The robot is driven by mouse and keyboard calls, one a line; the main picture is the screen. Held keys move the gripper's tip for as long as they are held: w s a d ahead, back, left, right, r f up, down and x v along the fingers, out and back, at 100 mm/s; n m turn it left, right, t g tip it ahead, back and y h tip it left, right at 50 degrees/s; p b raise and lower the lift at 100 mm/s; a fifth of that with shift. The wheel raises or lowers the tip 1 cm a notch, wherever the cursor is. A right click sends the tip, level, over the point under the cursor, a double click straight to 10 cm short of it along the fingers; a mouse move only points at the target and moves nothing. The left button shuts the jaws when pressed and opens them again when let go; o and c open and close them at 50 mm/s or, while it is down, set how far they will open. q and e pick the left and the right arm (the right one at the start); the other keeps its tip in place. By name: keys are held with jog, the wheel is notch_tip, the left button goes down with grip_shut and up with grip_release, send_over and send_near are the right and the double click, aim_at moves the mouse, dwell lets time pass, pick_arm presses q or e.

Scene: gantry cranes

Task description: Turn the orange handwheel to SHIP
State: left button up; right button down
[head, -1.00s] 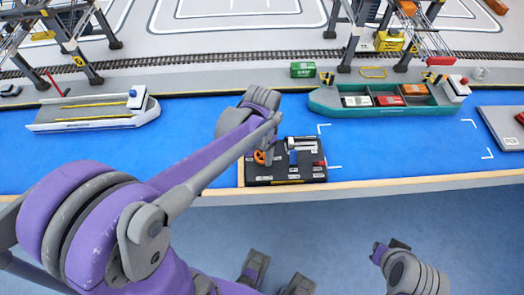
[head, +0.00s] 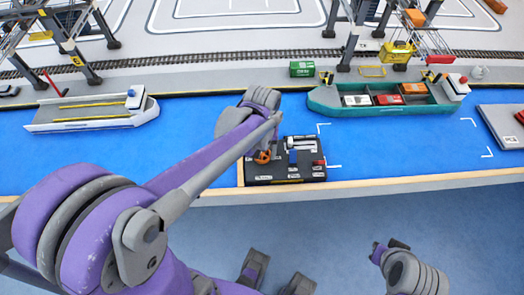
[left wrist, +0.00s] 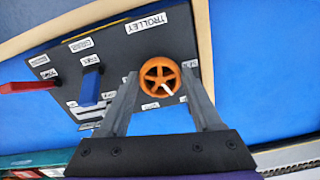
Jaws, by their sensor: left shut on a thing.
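The orange handwheel (left wrist: 152,65) is on a dark control panel (left wrist: 120,52), by the TROLLEY label in the left wrist view. My left gripper (left wrist: 160,77) is shut on the handwheel, with one finger on each side. A white mark on the wheel points to the lower right in that view. The small labels by the wheel cannot be read. In the head view the control panel (head: 309,172) stands at the near edge of the blue water, and my left arm reaches it from the left. My right arm shows at the lower right, its jaws unclear.
A blue lever (left wrist: 90,87) and a red lever (left wrist: 28,87) stand on the panel beside the wheel. A teal ship (head: 390,108) carries containers beyond the panel. A yellow crane load (head: 397,50) hangs behind it. A white ship (head: 90,113) lies left.

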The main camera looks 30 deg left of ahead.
aim_at(262, 155)
pick_arm(q)
jog(key=shift+n, duration=0.6)
jog(key=o, duration=1.4)
notch_tip(262, 155, up, 11)
jog(key=shift+f+p, duration=0.1)
jog(key=shift+p, duration=0.6)
